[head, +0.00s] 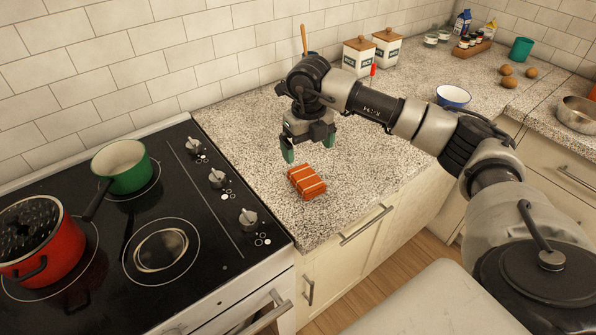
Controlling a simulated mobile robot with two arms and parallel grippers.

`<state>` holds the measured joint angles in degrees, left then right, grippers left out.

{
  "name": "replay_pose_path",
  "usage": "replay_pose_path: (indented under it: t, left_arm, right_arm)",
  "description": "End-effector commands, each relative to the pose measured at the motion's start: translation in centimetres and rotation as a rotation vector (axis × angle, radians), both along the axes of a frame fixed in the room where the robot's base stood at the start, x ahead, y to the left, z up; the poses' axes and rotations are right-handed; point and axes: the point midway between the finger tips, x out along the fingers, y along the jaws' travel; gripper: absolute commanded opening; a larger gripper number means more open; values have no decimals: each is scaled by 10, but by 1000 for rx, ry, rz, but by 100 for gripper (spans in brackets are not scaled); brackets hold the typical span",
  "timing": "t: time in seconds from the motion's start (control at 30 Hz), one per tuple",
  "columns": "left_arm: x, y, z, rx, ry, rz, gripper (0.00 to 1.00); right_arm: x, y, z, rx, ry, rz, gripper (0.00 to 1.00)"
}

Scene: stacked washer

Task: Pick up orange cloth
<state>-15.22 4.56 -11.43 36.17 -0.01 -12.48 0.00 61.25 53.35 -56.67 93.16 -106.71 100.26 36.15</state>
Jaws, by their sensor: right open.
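The orange cloth (307,181) lies folded on the speckled countertop, just right of the stove. It has pale stripes and its near edge is close to the counter's front. My right gripper (309,156) points down above and slightly behind the cloth. Its green-tipped fingers are apart, with nothing between them. The gripper appears clear of the cloth, though the exact height is hard to judge. My left gripper is not in view.
The black stove (190,240) holds a green pot (124,176) and a red pot (45,258) at left. Two white canisters (357,58) stand against the tiled wall. A blue bowl (453,97) sits behind my right arm. Counter around the cloth is clear.

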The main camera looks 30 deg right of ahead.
Motion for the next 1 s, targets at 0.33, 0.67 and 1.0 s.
replay_pose_path:
  t: [0.33,0.67,1.0]
  left_arm:
    - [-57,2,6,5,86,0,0]
    - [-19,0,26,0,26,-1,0]
    - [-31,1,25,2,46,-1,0]
  right_arm:
    - [-1,2,-43,4,3,4,96]
    - [-1,4,-86,6,4,5,96]
    - [0,4,-95,6,0,6,94]
